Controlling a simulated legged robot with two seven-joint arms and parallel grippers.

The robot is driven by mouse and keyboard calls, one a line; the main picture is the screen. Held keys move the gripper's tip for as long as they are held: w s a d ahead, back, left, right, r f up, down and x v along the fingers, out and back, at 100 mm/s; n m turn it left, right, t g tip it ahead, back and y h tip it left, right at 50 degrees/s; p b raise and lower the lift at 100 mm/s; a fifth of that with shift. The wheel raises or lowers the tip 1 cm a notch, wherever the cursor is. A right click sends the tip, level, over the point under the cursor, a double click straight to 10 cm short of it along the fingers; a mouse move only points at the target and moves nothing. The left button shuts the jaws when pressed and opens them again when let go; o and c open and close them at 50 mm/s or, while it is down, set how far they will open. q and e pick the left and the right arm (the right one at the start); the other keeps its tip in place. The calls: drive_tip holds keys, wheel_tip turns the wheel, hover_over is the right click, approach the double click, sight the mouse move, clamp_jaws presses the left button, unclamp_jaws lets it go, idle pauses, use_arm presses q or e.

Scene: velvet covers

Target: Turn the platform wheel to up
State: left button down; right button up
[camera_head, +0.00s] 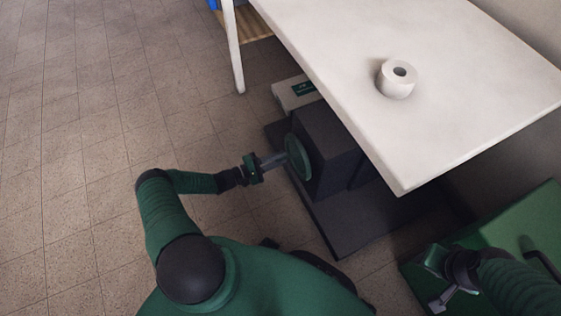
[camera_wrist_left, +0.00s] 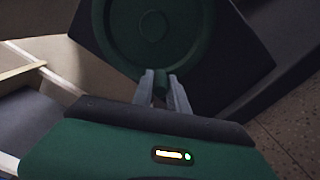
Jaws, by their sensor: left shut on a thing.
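The green platform wheel (camera_head: 298,157) stands upright on the left face of a dark box (camera_head: 328,150) under the table's edge. In the left wrist view the wheel (camera_wrist_left: 158,30) fills the upper middle, with a small green knob on its lower rim. My left gripper (camera_head: 280,158) reaches the wheel from the left. In the wrist view its fingers (camera_wrist_left: 162,88) are shut on that knob. My right gripper (camera_head: 441,300) is at the lower right, over a green surface, away from the wheel. Whether its jaws are open is unclear.
A white table (camera_head: 440,100) overhangs the box and carries a white roll (camera_head: 397,79). A dark base plate (camera_head: 350,220) lies under the box. A pale box with a green label (camera_head: 295,93) stands behind. A green surface (camera_head: 520,235) is at right. Tiled floor at left is clear.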

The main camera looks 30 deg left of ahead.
use_arm(q)
drive_tip(key=shift+w+a+r+m+p, duration=0.2)
drive_tip(key=shift+a+r+m+p, duration=0.3)
drive_tip(key=shift+m, duration=0.4)
drive_tip(key=shift+d+r+m+p, duration=0.1)
drive_tip(key=shift+r+m+p, duration=1.1)
drive_tip(key=shift+m, duration=0.95)
drive_tip(key=shift+r+m+p, duration=1.15)
drive_tip(key=shift+r+m, duration=0.05)
drive_tip(key=shift+m, duration=0.9)
drive_tip(key=shift+d+r+m+p, duration=0.1)
drive_tip(key=shift+r+m+p, duration=1.1)
drive_tip(key=shift+m, duration=0.95)
drive_tip(key=shift+d, duration=0.1)
drive_tip(key=c, duration=1.4)
unclamp_jaws()
drive_tip(key=shift+c, duration=0.2)
drive_tip(key=shift+o, duration=0.7)
drive_tip(key=shift+r, duration=0.1)
drive_tip(key=shift+a, duration=0.2)
